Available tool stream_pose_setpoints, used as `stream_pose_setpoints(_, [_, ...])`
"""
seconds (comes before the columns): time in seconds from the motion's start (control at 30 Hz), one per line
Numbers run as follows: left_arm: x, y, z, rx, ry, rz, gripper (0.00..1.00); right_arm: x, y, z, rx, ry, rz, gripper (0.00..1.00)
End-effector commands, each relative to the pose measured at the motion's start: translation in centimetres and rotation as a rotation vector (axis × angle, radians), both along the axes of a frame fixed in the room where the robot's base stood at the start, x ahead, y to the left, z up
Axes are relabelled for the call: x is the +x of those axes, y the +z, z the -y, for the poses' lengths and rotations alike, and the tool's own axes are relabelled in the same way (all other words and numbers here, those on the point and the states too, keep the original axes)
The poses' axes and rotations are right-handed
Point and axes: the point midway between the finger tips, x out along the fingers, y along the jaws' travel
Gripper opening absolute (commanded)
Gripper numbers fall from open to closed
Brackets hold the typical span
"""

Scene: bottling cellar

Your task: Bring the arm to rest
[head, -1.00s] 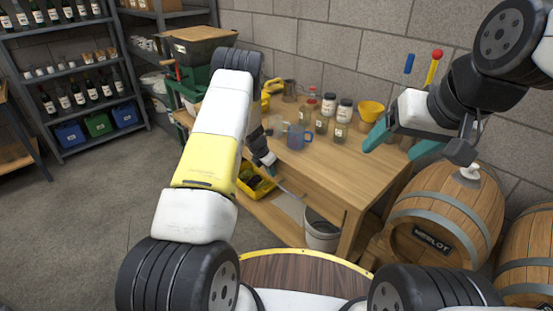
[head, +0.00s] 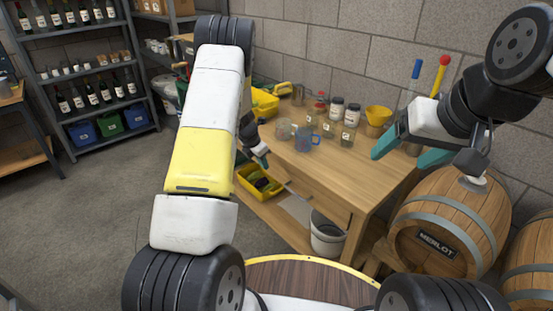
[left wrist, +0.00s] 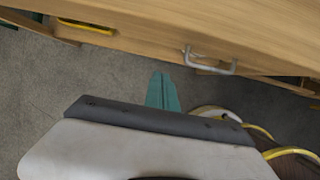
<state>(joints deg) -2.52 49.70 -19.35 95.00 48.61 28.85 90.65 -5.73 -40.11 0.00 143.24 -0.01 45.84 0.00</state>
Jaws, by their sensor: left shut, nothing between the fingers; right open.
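My left arm (head: 203,155), white with a yellow section, rises through the middle of the head view and hides part of the shelf and bench. My left gripper (head: 261,158) shows only partly beyond it, beside the bench's front left edge. In the left wrist view its teal fingers (left wrist: 163,92) are together with nothing between them, over the floor near the bench front. My right gripper (head: 410,150) is at the right, its teal fingers apart and empty, in front of the bench's right end and above the Merlot barrel.
A drawer handle (left wrist: 209,62) sticks out near the left fingers. Below are a yellow crate (head: 245,182) and bucket (head: 327,237). A barrel (head: 447,219) stands right. Left floor is clear.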

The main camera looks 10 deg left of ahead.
Motion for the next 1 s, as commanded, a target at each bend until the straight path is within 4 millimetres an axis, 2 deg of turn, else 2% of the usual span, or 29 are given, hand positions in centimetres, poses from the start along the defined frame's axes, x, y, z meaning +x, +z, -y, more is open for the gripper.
stream_pose_setpoints(0.13, [-0.3,1.5,0.0,0.0,-0.018,0.008,0.0,0.0,0.0,0.0,0.0,0.0,0.0,0.73])
stream_pose_setpoints(0.23, [-0.8,4.3,0.4,0.01,-0.099,0.042,0.0,0.0,0.0,0.0,0.0,0.0,0.0,0.73])
stream_pose_setpoints(0.37, [-2.7,10.6,1.8,0.044,-0.312,0.127,0.0,0.0,0.0,0.0,0.0,0.0,0.0,0.73])
stream_pose_setpoints(0.43, [-4.4,14.4,2.7,0.077,-0.459,0.186,0.0,0.0,0.0,0.0,0.0,0.0,0.0,0.73])
stream_pose_setpoints(0.57, [-8.3,20.6,4.2,0.152,-0.734,0.295,0.0,0.0,0.0,0.0,0.0,0.0,0.0,0.73])
stream_pose_setpoints(0.7, [-13.4,26.1,5.6,0.262,-1.031,0.41,0.0,0.0,0.0,0.0,0.0,0.0,0.0,0.73])
stream_pose_setpoints(0.9, [-21.5,31.6,6.7,0.471,-1.45,0.552,0.0,0.0,0.0,0.0,0.0,0.0,0.0,0.73])
stream_pose_setpoints(1.0, [-25.7,33.2,6.9,0.598,-1.659,0.606,0.0,0.0,0.0,0.0,0.0,0.0,0.0,0.73])
